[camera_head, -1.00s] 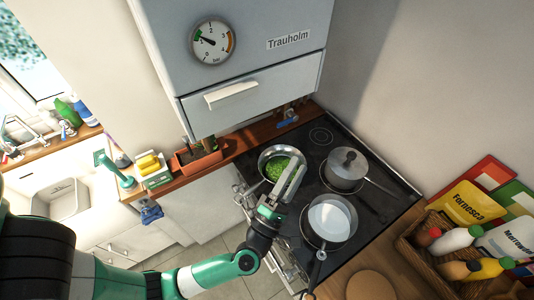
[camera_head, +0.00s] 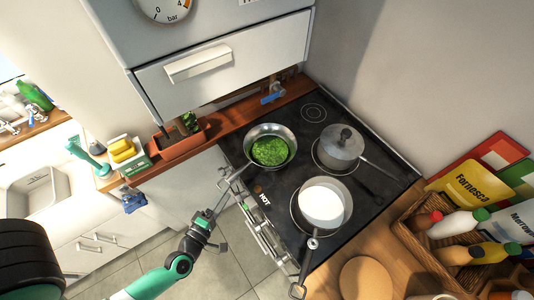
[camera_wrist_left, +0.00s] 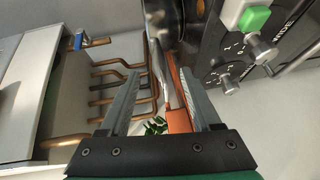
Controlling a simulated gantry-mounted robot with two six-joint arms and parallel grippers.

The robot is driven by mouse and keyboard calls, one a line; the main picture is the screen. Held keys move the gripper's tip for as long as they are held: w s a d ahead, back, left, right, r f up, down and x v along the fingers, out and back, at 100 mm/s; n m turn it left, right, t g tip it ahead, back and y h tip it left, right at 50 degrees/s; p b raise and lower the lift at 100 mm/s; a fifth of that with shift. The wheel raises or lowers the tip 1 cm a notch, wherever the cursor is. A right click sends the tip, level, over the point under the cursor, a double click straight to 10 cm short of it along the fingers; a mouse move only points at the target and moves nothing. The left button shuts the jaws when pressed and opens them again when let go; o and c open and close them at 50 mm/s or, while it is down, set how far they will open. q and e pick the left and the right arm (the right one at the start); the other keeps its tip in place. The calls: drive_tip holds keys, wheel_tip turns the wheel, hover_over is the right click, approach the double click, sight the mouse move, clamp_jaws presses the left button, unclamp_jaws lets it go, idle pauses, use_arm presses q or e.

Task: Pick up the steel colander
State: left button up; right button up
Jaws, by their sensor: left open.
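No thing in view shows clear colander holes. The nearest match is a round steel pan (camera_head: 291,136) filled with green pieces, on the hob's left rear part, its handle (camera_head: 234,178) pointing down-left. Any holes in it would be too small or hidden. My left gripper (camera_head: 222,204) is off the hob's left front edge, by the end of that handle. In the left wrist view the left gripper (camera_wrist_left: 158,92) is open, with a thin grey strip (camera_wrist_left: 158,72), perhaps the handle, in line between its fingers. I cannot tell if they touch. My right gripper is not in view.
A lidded grey pot (camera_head: 340,150) and a pot with white contents (camera_head: 324,204) stand on the black hob (camera_head: 285,185). An orange planter (camera_head: 180,143) is on the wooden ledge. A basket (camera_head: 415,240) of bottles stands right. The floor below the gripper is clear.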

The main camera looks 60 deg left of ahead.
sight(233, 180)
use_arm(q)
drive_tip(key=b+x, duration=0.1)
drive_tip(key=x, duration=0.7)
drive_tip(key=shift+a+r, duration=0.1)
drive_tip(key=shift+a, duration=0.1)
clamp_jaws()
drive_tip(key=shift+r, duration=0.1)
idle(1.1)
